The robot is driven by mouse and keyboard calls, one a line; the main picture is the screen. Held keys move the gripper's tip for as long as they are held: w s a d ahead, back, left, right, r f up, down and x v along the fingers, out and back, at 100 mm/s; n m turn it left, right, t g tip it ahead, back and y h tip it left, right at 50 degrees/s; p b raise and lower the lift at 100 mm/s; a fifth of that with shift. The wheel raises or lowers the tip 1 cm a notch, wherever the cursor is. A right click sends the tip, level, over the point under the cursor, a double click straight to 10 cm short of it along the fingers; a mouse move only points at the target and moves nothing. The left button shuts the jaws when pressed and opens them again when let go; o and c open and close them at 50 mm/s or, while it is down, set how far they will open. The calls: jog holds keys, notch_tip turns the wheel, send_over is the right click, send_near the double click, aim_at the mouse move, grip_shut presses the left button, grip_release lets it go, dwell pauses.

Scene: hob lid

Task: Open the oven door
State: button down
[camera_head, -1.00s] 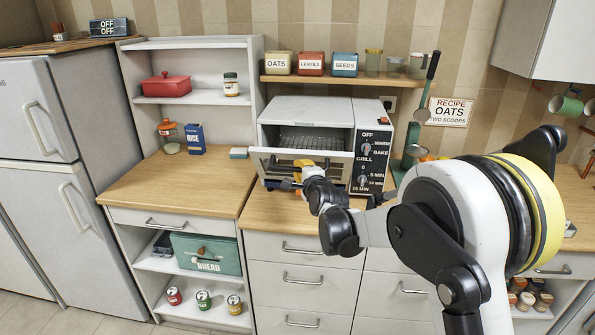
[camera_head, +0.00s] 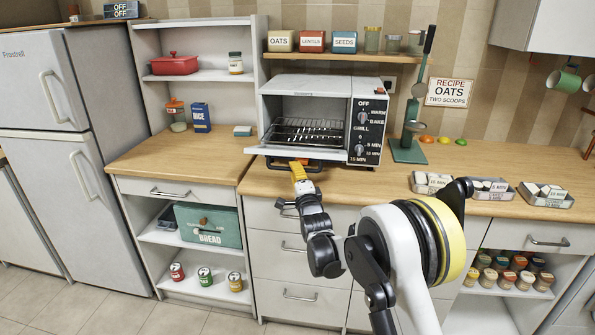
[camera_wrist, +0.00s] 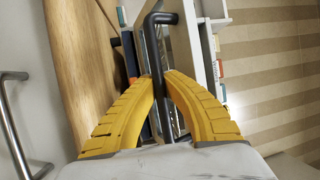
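The small white oven (camera_head: 302,84) stands on the wooden counter with its control panel at the right. Its door (camera_head: 270,150) is folded down to about level in front of the opening, and the wire rack inside shows. My gripper (camera_head: 297,164), with yellow fingers, is at the door's front edge. In the wrist view, the gripper (camera_wrist: 160,78) has its fingers closed around the dark bar handle (camera_wrist: 154,50), one on each side. The door also shows edge-on there, behind the handle.
A green stand with a hanging ladle (camera_head: 411,140) is right of the oven. Several metal trays (camera_head: 432,184) with white blocks lie on the right counter. Drawers with bar handles (camera_head: 300,275) are below the oven. The counter left of the oven is mostly clear.

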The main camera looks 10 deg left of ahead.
jog(key=shift+s+a+f+n+t+y, duration=0.1)
jog(key=shift+f+n+t+y, duration=0.2)
jog(key=shift+f, duration=0.45)
jog(key=shift+s+a+f+n+t+y, duration=0.1)
jog(key=shift+f+n+t+y, duration=0.1)
jog(key=shift+f+t, duration=0.35)
jog(key=shift+f, duration=0.15)
jog(key=c, duration=1.8)
grip_release()
jog(key=shift+c, duration=0.2)
jog(key=o, duration=0.4)
jog(key=shift+s+r, duration=0.2)
jog(key=v, duration=1.2)
